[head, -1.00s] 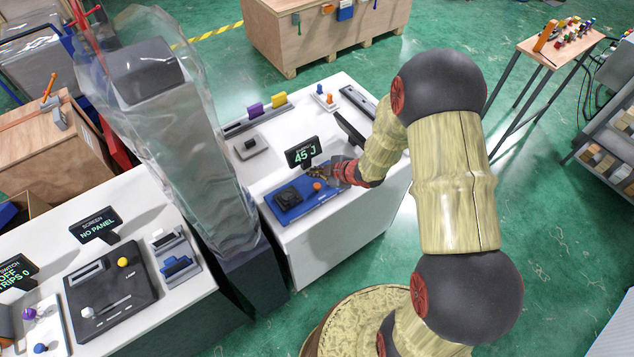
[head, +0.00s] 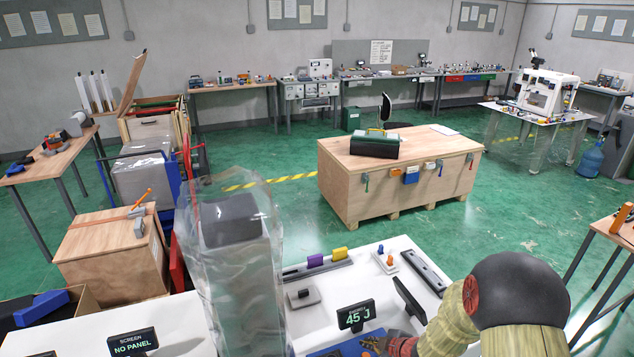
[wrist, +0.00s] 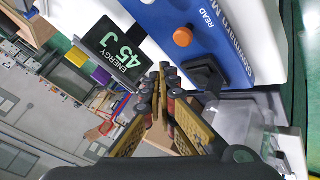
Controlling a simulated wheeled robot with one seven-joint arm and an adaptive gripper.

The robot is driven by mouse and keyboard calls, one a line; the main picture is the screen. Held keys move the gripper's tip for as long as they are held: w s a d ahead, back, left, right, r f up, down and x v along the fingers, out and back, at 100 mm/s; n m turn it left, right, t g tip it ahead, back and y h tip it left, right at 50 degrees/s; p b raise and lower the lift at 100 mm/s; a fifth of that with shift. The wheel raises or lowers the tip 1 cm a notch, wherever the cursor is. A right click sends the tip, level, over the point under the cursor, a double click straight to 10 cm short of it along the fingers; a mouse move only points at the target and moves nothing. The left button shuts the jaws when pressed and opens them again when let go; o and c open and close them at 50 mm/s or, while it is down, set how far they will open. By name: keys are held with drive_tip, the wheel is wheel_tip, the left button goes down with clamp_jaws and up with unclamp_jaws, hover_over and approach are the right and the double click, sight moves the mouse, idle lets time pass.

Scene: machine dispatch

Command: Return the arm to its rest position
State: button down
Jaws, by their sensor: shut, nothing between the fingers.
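My arm (head: 518,300) shows at the lower right of the head view, with its lower part cut off by the frame. My gripper (head: 372,344) is at the bottom edge there, over the blue device (head: 345,350). In the wrist view, the fingertips of my gripper (wrist: 166,72) meet with nothing between them. The blue-and-white device (wrist: 235,45) with an orange READ button (wrist: 183,37) lies beyond them. A black display (wrist: 118,52) reading ENERGY 45 J stands close to the fingers. I cannot tell whether the fingers touch anything.
The white bench (head: 385,262) carries a slotted bar with purple and yellow blocks (head: 340,254) and a dark bar (head: 426,270). A plastic-wrapped column (head: 240,275) stands left of the display (head: 356,315). A wooden crate (head: 400,187) is behind, with open green floor around it.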

drive_tip(key=s+d+f+m+g+h, duration=0.2)
drive_tip(key=s+d+f+m+h, duration=0.1)
drive_tip(key=s+d+f, duration=0.15)
drive_tip(key=s+d+r+m+g+h+b, duration=0.2)
drive_tip(key=s+d+r+m+g+h, duration=0.1)
drive_tip(key=s+d+r+m, duration=0.4)
drive_tip(key=s+a+r+m+t+y+b, duration=0.1)
drive_tip(key=s+a+r+m+b, duration=0.1)
drive_tip(key=s+a+r+b, duration=0.4)
drive_tip(key=s+a+r+m+t+y+b, duration=0.1)
drive_tip(key=s+a+r+b, duration=0.4)
drive_tip(key=s+r, duration=0.6)
drive_tip(key=shift+s+a+r+m+t+b, duration=0.3)
drive_tip(key=shift+r+m+t+b, duration=0.2)
drive_tip(key=shift+r+m+b, duration=0.25)
